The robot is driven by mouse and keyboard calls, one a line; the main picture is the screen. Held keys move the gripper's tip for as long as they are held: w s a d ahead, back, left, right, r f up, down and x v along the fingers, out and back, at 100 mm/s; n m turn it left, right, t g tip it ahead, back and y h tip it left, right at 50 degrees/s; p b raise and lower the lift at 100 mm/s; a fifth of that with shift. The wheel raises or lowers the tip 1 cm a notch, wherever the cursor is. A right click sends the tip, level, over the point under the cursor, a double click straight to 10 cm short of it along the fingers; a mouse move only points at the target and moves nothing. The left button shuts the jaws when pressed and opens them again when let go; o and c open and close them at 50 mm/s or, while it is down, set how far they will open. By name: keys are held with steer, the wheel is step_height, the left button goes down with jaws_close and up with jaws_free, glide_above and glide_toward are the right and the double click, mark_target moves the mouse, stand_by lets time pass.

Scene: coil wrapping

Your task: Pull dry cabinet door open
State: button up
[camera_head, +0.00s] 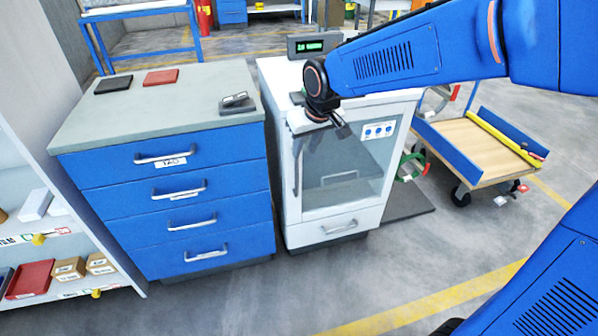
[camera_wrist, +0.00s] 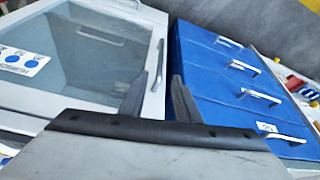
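The dry cabinet (camera_head: 291,228) is white and stands in the middle of the head view. Its glass door (camera_head: 342,175) looks closed, with a grey vertical handle (camera_head: 297,168) on its left side. In the wrist view the door's glass (camera_wrist: 85,50) is at the upper left. My gripper (camera_head: 322,140) is in front of the door's upper left part, close to the handle. In the wrist view the two fingers of my gripper (camera_wrist: 164,80) are apart.
A blue drawer cabinet (camera_head: 170,205) stands just left of the dry cabinet. A cart (camera_head: 475,150) with a yellow bar stands to the right. A white shelf (camera_head: 30,150) is at the far left. The floor in front is clear.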

mark_target(297, 169)
steer(key=x, duration=1.4)
jaws_close()
